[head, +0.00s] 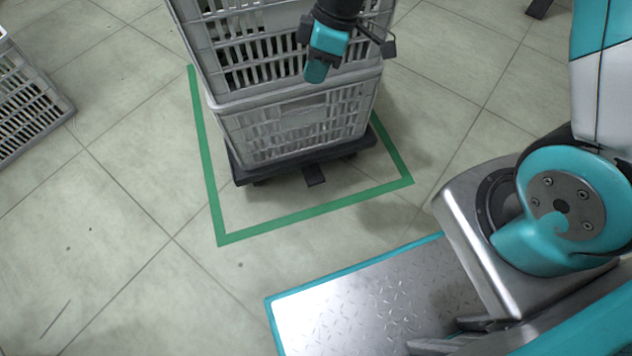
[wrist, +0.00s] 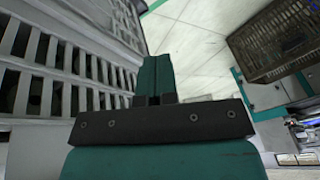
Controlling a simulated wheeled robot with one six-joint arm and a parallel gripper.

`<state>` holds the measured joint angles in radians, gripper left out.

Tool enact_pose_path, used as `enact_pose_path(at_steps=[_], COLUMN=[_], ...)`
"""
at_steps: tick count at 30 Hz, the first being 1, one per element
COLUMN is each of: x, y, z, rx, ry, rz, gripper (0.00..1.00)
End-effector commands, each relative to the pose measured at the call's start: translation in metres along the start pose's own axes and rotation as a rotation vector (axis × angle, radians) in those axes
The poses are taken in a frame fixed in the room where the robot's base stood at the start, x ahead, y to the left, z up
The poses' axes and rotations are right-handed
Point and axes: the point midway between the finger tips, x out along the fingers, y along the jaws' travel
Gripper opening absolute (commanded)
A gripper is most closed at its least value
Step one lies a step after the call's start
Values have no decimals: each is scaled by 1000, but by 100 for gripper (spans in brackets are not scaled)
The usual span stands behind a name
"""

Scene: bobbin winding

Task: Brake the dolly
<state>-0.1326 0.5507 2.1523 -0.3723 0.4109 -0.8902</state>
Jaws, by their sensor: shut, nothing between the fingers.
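A black dolly (head: 340,160) stands on the floor inside a green taped outline, bearing stacked grey crates (head: 295,125). A small dark pedal (head: 314,174) sticks out from the dolly's near edge. My gripper (head: 316,72) is in front of the crate stack, above the pedal, pointing down. In the wrist view its teal fingers (wrist: 155,72) are together and empty, beside the slatted wall of a grey crate (wrist: 60,70). I cannot tell whether the fingers touch the crate. The dolly does not show clearly in the wrist view.
The green tape (head: 318,216) borders the dolly on the left, front and right. Another grey crate (head: 30,105) stands at the far left. The tiled floor (head: 110,230) between is clear. A brown crate (wrist: 280,40) shows at upper right in the wrist view.

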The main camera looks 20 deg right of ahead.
Motion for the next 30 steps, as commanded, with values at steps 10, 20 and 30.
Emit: enact_pose_path(at_steps=[10,20,30], x=[207,274,274], y=[78,94,95], z=[79,110,112], rx=[-266,-378,-381], ry=[-38,-52,-52], rz=[-21,-27,-27], gripper=[0,0,0])
